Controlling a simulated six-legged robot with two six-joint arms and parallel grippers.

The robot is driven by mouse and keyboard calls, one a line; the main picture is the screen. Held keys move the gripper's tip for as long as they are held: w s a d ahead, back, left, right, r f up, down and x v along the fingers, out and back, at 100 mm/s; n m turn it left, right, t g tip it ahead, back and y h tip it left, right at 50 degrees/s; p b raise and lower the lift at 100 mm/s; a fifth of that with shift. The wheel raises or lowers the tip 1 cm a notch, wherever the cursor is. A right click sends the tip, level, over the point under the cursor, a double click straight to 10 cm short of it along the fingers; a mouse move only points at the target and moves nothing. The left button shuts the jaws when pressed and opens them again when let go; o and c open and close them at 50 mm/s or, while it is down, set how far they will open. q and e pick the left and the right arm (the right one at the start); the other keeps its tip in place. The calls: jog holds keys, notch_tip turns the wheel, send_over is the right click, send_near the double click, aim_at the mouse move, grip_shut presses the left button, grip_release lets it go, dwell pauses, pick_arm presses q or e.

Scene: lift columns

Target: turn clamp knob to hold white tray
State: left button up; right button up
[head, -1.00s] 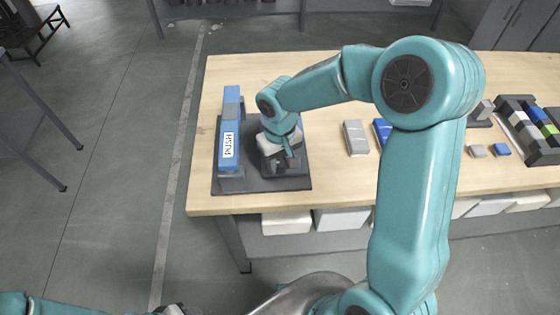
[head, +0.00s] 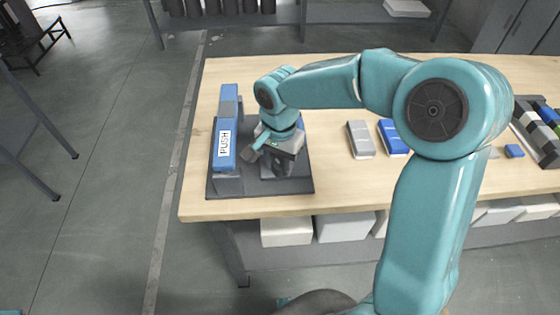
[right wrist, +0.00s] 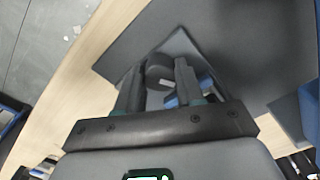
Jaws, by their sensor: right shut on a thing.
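My right gripper (head: 278,170) points down over the dark base plate (head: 225,188) of a fixture at the near left of the table. In the right wrist view its fingers (right wrist: 158,78) are shut on a dark round knob (right wrist: 158,72), which stands on a grey block (right wrist: 180,46). In the head view the gripper and wrist hide the knob. I cannot make out a white tray in the fixture. My left gripper is not in view.
A blue and grey bar marked PUSH (head: 224,143) stands left of my right gripper. A grey block (head: 360,139) and a blue block (head: 393,137) lie to the right on the table (head: 330,190). Pale bins (head: 286,231) sit underneath.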

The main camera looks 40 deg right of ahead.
jog(key=o, duration=0.7)
notch_tip(320, 180, up, 7)
jog(key=p, duration=0.5)
jog(key=shift+r, duration=0.1)
